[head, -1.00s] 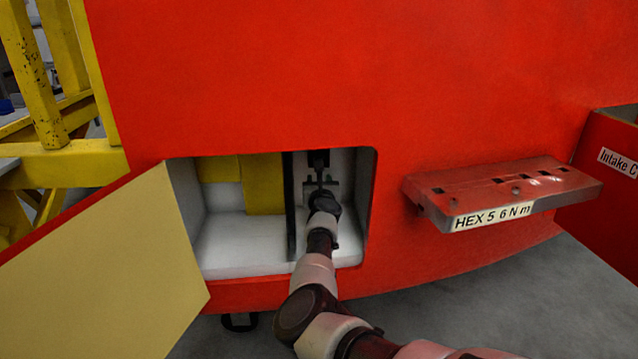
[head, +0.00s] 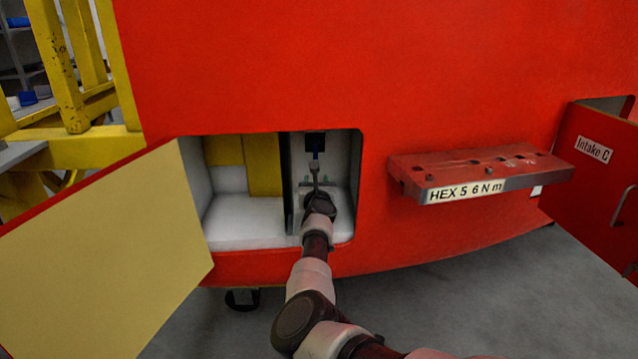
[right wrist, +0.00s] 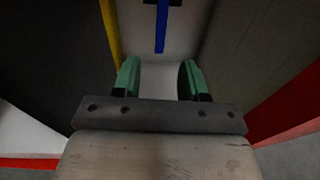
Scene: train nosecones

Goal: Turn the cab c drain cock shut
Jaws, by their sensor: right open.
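The drain cock shows as a dark body (head: 315,139) with a blue lever (head: 316,160) pointing down, on the back wall of the open compartment in the red nosecone. In the right wrist view the blue lever (right wrist: 160,28) hangs straight down at the top, beyond my fingertips. My right gripper (head: 317,183) is inside the compartment, just below and in front of the lever. Its green fingers (right wrist: 160,70) are open, with nothing between them. I cannot tell whether any label marks this cock as cab c. My left gripper is not in view.
A dark divider (head: 289,185) stands left of my gripper, with yellow blocks (head: 263,165) beyond it. The pale compartment door (head: 110,255) hangs open at left. A red tool shelf labelled HEX 5 6 N m (head: 480,175) juts out at right, near the Intake C door (head: 592,170).

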